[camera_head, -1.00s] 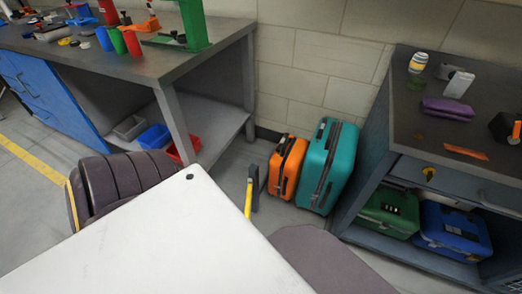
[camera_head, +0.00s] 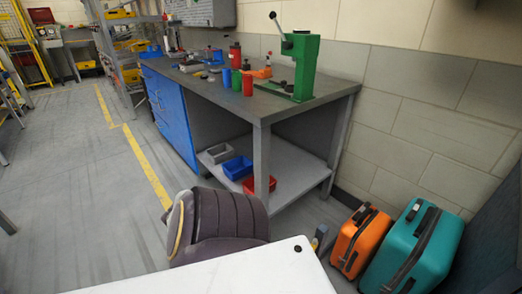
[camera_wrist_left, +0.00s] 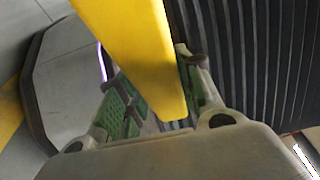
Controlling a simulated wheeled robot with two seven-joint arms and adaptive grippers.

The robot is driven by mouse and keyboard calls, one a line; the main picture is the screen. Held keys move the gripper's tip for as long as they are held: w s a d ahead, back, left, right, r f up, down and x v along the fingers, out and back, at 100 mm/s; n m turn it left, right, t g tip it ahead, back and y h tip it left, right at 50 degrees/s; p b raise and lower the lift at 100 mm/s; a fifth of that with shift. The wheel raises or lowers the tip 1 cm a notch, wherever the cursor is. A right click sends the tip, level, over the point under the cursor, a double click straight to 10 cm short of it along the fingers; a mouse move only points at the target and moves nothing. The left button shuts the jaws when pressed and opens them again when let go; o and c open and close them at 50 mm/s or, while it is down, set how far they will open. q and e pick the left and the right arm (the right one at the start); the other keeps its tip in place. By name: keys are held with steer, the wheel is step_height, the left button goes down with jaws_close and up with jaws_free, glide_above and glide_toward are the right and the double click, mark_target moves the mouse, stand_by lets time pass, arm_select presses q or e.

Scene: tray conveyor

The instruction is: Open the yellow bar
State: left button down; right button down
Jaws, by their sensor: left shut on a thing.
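The yellow bar (camera_wrist_left: 140,50) fills the upper middle of the left wrist view and runs down between my left gripper's fingers. My left gripper (camera_wrist_left: 158,98) is shut on it, with a green-padded finger on each side. In the head view only a small piece of yellow and grey (camera_head: 318,240) shows beyond the white surface's corner, left of the orange suitcase; I cannot tell there how the bar is set. My left gripper is hidden in the head view. My right gripper is not in view.
A workbench (camera_head: 262,108) with a green press (camera_head: 301,68) stands ahead. An orange suitcase (camera_head: 358,242) and a teal suitcase (camera_head: 424,250) stand by the wall at lower right. A blue bin (camera_head: 237,167) is on the bench's lower shelf. Open floor (camera_head: 75,180) lies to the left.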

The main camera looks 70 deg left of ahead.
arm_select(q)
steer(key=c, duration=1)
jaws_free()
steer(key=shift+o, duration=0.2)
steer(key=shift+a, duration=0.2)
steer(key=s+a, duration=0.2)
steer(key=a, duration=0.9)
steer(key=shift+a, duration=0.2)
steer(key=shift+r, duration=0.1)
